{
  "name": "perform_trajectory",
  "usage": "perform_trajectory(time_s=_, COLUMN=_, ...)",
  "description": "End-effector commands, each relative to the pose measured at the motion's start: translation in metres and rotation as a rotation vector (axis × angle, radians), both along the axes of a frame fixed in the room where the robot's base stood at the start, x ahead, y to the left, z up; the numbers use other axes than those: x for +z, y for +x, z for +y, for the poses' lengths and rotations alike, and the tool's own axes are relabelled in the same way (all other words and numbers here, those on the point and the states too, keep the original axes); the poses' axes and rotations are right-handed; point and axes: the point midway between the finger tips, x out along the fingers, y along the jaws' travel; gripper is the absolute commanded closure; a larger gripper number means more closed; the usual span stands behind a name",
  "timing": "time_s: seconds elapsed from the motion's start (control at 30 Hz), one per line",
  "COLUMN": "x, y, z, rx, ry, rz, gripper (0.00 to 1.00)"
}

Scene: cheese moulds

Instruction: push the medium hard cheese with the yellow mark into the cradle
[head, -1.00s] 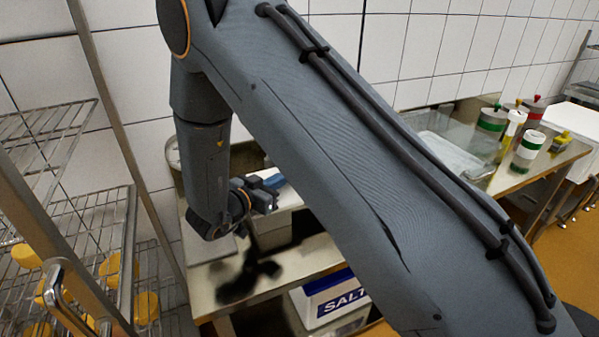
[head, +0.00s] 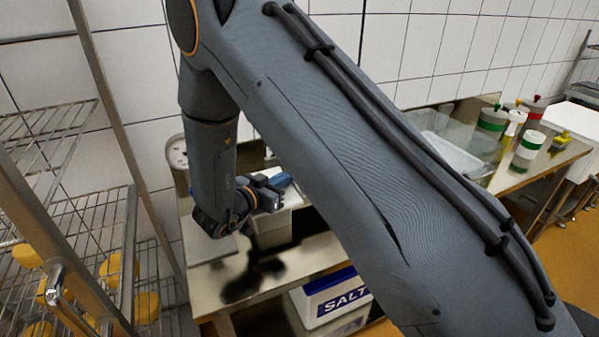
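My gripper (head: 268,190) is small at the end of my arm, over the steel table by the wall. It points right, and I cannot make out whether its fingers are open or shut. A blue thing (head: 282,180) shows just behind its tip; I cannot tell whether they touch. A white bin (head: 288,202) is below and behind the gripper. I cannot pick out the medium hard cheese with the yellow mark or the cradle; my arm covers the middle of the view.
A wire rack (head: 100,235) with several yellow cheeses (head: 147,307) stands at left. A white box marked SALT (head: 335,305) sits below the table (head: 305,258). At right, a bench holds a clear tub (head: 450,150) and several containers with green (head: 528,150) or red bands.

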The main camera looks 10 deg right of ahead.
Motion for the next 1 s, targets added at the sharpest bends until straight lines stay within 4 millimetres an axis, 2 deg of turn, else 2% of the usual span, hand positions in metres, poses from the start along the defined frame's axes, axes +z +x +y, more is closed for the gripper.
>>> perform_trajectory(time_s=1.0, x=0.000, y=0.003, z=-0.013, rx=-0.001, ry=0.000, rz=0.000, gripper=1.00)
